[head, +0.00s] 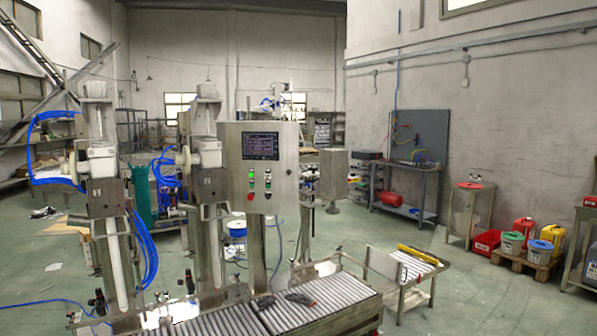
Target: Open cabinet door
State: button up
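A grey metal control cabinet (237,178) stands on a post near the middle of the head view, above a roller conveyor. Its front door carries a dark screen, green lit buttons and a red button. The door looks shut and lies flat against the box. A small dark spot at the door's right edge may be a latch, but it is too small to tell. My gripper is not in view.
Two filling lances (102,160) with blue hoses stand left of the cabinet. The roller conveyor (325,297) crosses the front, with a small dark object on it. A workbench (408,168), buckets (512,243) and a pallet stand at right. Green floor there is partly clear.

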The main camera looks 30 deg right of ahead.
aim_at(284, 189)
jog(key=k, duration=1.35)
jog(key=z, duration=0.6)
jog(key=i, duration=1.2)
jog(key=z, duration=0.7)
jog(key=i, duration=1.85)
jog(key=u, duration=0.5)
jog(key=i, duration=0.7)
jog(key=u, duration=0.45)
